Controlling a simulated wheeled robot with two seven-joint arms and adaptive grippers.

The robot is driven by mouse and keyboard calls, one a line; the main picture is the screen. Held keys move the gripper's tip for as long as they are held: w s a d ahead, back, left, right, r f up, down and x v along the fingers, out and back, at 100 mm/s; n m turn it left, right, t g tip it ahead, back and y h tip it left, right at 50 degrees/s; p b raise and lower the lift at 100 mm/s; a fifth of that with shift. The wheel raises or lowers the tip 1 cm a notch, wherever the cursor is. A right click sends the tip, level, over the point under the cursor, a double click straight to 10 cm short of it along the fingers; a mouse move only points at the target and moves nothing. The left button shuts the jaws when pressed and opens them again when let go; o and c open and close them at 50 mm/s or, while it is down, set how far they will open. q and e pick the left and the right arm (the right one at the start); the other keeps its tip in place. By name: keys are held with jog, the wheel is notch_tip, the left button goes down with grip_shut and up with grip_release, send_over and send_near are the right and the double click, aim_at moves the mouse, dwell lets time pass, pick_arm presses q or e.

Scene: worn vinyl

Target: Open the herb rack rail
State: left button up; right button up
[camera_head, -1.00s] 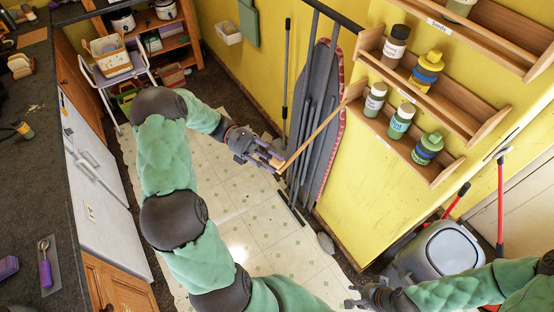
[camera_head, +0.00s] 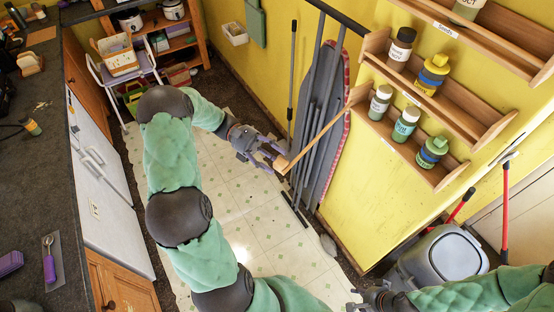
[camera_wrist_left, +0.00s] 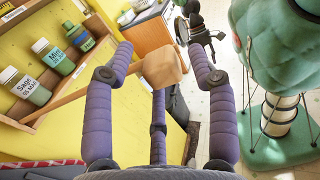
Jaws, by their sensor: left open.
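The herb rack rail (camera_head: 318,134) is a thin wooden bar swung out from the lower wooden rack (camera_head: 440,178) on the yellow wall. A light wooden block (camera_head: 283,165) caps its free end. My left gripper (camera_head: 276,159) is open at that end. In the left wrist view, the block (camera_wrist_left: 162,67) sits between the spread purple fingertips (camera_wrist_left: 160,62), with a gap on each side. The rail (camera_wrist_left: 100,88) runs from it leftward to the rack with the jars. My right gripper (camera_head: 362,300) is low in the head view, away from the rail; its fingers are too small to read.
Jars stand in the racks, including a mint jar (camera_head: 405,124). An ironing board (camera_head: 322,120) leans on the wall behind the rail. A grey bin (camera_head: 447,257) stands below right.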

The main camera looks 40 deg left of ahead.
pick_arm(q)
jog(key=a, duration=0.6)
jog(key=shift+w+a, duration=0.15)
jog(key=shift+a, duration=0.1)
dwell(0.7)
